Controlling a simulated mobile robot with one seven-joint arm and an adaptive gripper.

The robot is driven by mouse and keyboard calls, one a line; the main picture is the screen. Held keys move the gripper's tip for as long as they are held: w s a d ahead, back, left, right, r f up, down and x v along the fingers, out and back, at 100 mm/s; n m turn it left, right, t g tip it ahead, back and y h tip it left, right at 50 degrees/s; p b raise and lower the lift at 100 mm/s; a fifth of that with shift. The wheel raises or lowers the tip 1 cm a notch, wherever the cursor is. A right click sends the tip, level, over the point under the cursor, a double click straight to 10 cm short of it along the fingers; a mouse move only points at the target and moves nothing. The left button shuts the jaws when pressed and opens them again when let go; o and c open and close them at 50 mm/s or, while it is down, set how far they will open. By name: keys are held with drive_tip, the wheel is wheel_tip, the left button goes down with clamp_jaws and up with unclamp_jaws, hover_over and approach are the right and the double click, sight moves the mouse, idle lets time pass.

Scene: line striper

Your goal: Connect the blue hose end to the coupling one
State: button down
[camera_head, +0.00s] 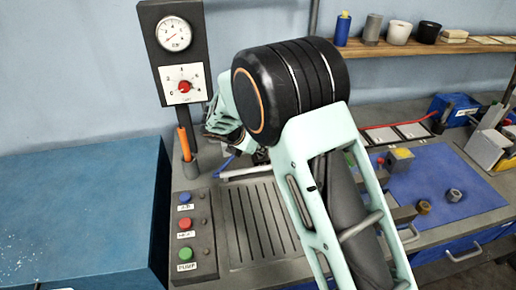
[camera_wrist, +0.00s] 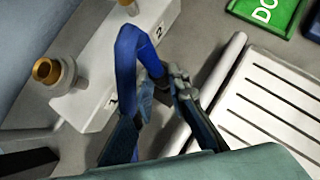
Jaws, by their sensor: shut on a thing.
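In the wrist view, my gripper (camera_wrist: 160,95) is shut on the blue hose (camera_wrist: 127,55), near a dark end piece between the fingers. The hose bends in an arch above the fingers and runs down behind the left finger. A white block (camera_wrist: 88,112) lies behind and to the left, with a brass-tipped fitting (camera_wrist: 47,70) on its left and another brass fitting (camera_wrist: 128,7) at the top edge. One label on the block looks like a 2; the other is too small to read. The hose end appears apart from both fittings. In the head view, my arm hides most of this.
A slotted tray (camera_wrist: 285,95) and a green sign (camera_wrist: 268,12) lie to the right in the wrist view. In the head view, a gauge panel (camera_head: 180,55) stands at the back, a button panel (camera_head: 187,235) is in front, and a blue mat (camera_head: 425,190) holds small parts at right.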

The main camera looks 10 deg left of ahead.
drive_tip(key=shift+r+p, duration=0.45)
drive_tip(key=shift+r, duration=0.2)
wheel_tip(320, 180, up, 4)
drive_tip(key=p, duration=0.3)
drive_tip(key=shift+f, duration=0.1)
idle(0.3)
drive_tip(key=shift+a, duration=0.1)
